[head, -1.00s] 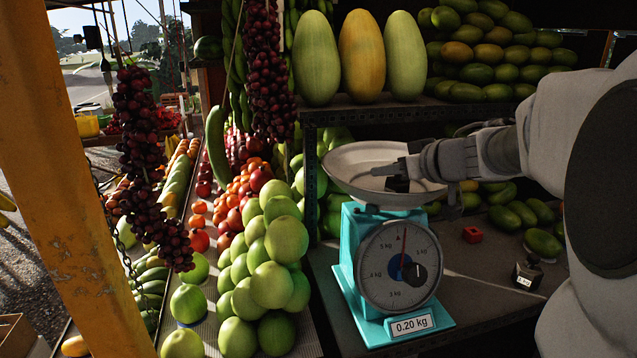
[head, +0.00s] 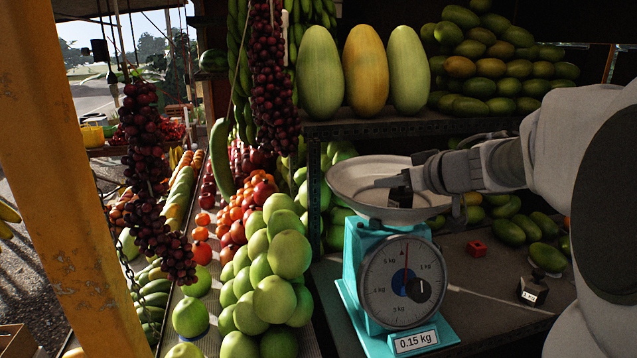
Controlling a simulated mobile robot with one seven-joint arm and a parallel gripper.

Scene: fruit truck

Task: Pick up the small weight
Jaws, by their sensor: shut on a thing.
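The small weight (head: 401,197) is a small dark block at the tip of my gripper (head: 394,184) in the head view. My gripper is shut on it, over the white pan (head: 345,184) of the turquoise scale (head: 352,262). Whether the weight's underside still touches the pan is hard to tell. The scale's label (head: 415,341) reads 0.15 kg, and its round dial faces me. The far finger is partly hidden.
Green fruit (head: 272,297) is piled to the left. A shelf with large melons (head: 409,70) stands behind the pan.

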